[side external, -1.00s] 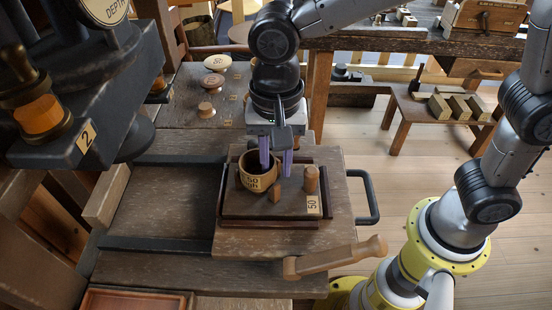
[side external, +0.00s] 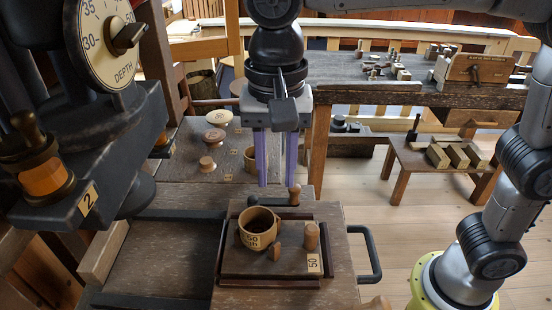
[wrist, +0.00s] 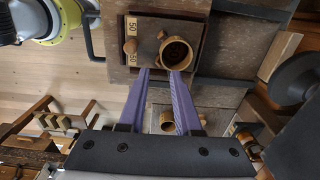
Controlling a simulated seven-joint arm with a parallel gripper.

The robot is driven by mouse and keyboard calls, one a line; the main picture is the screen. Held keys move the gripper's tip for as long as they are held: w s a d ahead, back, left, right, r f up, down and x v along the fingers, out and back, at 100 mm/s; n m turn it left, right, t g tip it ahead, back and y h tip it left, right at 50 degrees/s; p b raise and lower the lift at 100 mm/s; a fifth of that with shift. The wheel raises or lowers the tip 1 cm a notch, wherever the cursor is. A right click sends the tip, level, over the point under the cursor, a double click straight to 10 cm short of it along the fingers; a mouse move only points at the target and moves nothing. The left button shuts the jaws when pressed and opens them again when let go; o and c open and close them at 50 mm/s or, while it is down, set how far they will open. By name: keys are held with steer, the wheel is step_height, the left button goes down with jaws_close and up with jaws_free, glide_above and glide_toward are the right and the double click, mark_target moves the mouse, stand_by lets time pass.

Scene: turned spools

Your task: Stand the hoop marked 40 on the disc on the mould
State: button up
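A round wooden hoop (side external: 260,228), whose label reads 50, stands on the mould (side external: 235,262), a dark wooden plate with upright pegs and a 50 tag. Its inside is dark, so I cannot make out a disc; it also shows in the wrist view (wrist: 177,50). A second hoop (side external: 249,154) stands on the back table, partly behind a finger; in the wrist view (wrist: 167,121) it appears between my fingers. I cannot read its mark. My gripper (side external: 276,184) is open and empty, its two purple fingers above and behind the mould.
Pale turned pieces (side external: 216,118) lie on the back table to the left. A dark press with a depth dial (side external: 100,40) stands at the left. A black bar handle (side external: 372,252) sits right of the mould. A low bench with wooden blocks (side external: 450,156) stands at right.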

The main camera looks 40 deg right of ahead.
steer(key=shift+r, duration=0.8)
steer(key=s+d+n+t+y, duration=0.1)
steer(key=s+d+n+t, duration=0.25)
steer(key=d, duration=1.05)
steer(key=s+d+f+n+t+h, duration=0.1)
steer(key=s+d+f+n+t, duration=0.1)
steer(key=s+d+f+n, duration=0.3)
steer(key=s+d+f, duration=0.2)
steer(key=s+d, duration=0.1)
steer(key=shift+s+d+f, duration=0.2)
steer(key=shift+d+f, duration=0.1)
steer(key=shift+f, duration=0.05)
steer(key=shift+n, duration=0.25)
